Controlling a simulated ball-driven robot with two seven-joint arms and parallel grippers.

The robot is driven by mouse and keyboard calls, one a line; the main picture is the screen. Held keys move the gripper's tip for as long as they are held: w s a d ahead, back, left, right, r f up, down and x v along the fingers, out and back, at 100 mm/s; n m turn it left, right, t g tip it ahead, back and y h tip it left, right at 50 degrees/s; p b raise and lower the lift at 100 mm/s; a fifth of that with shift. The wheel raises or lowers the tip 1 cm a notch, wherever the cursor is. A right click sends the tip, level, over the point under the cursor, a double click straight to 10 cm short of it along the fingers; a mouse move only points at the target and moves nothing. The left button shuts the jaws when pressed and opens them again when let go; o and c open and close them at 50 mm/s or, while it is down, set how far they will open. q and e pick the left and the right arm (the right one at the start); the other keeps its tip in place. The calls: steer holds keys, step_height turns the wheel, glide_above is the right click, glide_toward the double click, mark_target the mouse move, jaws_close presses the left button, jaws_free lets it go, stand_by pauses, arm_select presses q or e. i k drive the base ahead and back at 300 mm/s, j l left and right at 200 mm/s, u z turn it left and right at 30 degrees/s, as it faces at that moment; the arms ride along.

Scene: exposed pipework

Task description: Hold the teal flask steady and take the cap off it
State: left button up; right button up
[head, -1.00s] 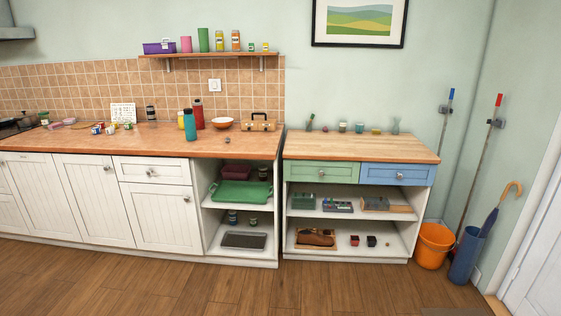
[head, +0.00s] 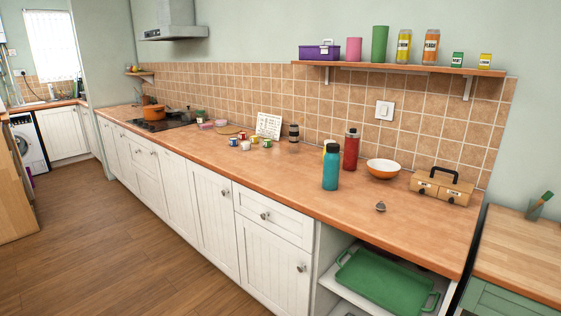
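The teal flask (head: 331,167) stands upright on the wooden counter (head: 290,200), near its middle right. Its dark cap (head: 332,147) is on top. A red flask (head: 351,150) stands just behind it to the right. Neither of my grippers is in the head view.
An orange-and-white bowl (head: 383,168), a wooden toolbox (head: 443,187) and a small metal item (head: 380,207) lie right of the flask. Several small cups (head: 245,145) stand to the left. A green tray (head: 385,280) is on the shelf below. The floor (head: 130,245) in front is clear.

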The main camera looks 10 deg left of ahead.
mark_target(331, 160)
steer(key=i+j+u, duration=0.3)
steer(key=u, duration=0.15)
steer(key=i+j+u, duration=0.1)
steer(key=i+u, duration=1.05)
steer(key=u, duration=0.15)
steer(key=i+l+u, duration=0.25)
steer(key=u, duration=0.2)
steer(key=i+j+z, duration=0.25)
steer(key=i+z, duration=0.15)
steer(key=i+j+z, duration=0.4)
steer(key=i, duration=0.15)
